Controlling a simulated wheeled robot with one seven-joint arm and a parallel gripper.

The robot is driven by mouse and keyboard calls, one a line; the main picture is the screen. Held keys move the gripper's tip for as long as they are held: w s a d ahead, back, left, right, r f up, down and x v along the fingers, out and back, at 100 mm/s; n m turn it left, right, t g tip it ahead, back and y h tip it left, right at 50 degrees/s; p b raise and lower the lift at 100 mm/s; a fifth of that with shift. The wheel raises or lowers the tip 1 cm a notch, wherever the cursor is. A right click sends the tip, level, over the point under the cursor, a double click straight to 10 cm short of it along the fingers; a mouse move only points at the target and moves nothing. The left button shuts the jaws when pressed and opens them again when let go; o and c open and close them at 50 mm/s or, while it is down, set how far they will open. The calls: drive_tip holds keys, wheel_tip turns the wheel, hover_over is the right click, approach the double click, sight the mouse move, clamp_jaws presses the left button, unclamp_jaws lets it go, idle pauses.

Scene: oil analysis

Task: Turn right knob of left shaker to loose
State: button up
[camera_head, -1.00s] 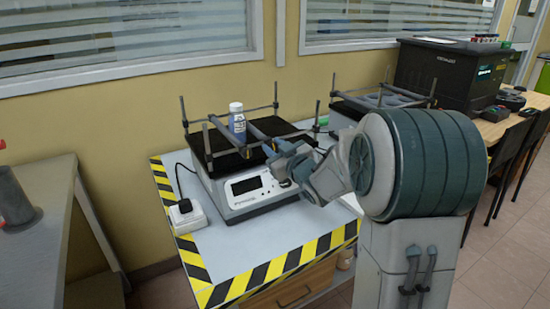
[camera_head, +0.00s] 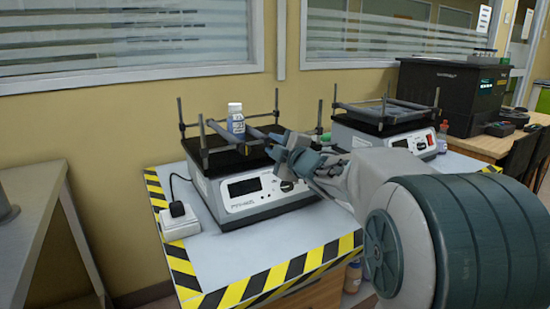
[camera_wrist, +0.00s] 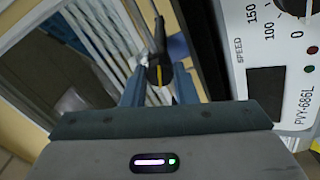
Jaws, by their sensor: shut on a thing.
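The left shaker (camera_head: 238,207) is a white box with a dark display and a black top platform framed by grey rods. My gripper (camera_head: 279,150) is at the right front corner of that platform, above the front panel. In the wrist view, a black knob (camera_wrist: 159,70) with a yellow mark sits between the two blue-grey fingers of my gripper (camera_wrist: 158,86), which is shut on it. A dark rod runs up from the knob. In the head view my gripper hides this knob. The shaker's panel (camera_wrist: 272,75) with its speed scale shows at the right of the wrist view.
A white and blue bottle (camera_head: 236,124) stands upright on the left shaker's platform. A second shaker (camera_head: 375,133) stands to the right behind my arm. A white power adapter (camera_head: 180,222) lies left of the left shaker. The striped table (camera_head: 262,245) is clear in front.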

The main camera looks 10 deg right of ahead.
drive_tip(key=shift+f+n+b, duration=0.15)
drive_tip(key=shift+n+b, duration=1.3)
drive_tip(key=shift+n, duration=0.45)
drive_tip(key=o, duration=1)
drive_tip(key=shift+p+v, duration=1.4)
drive_tip(key=shift+v, duration=5.55)
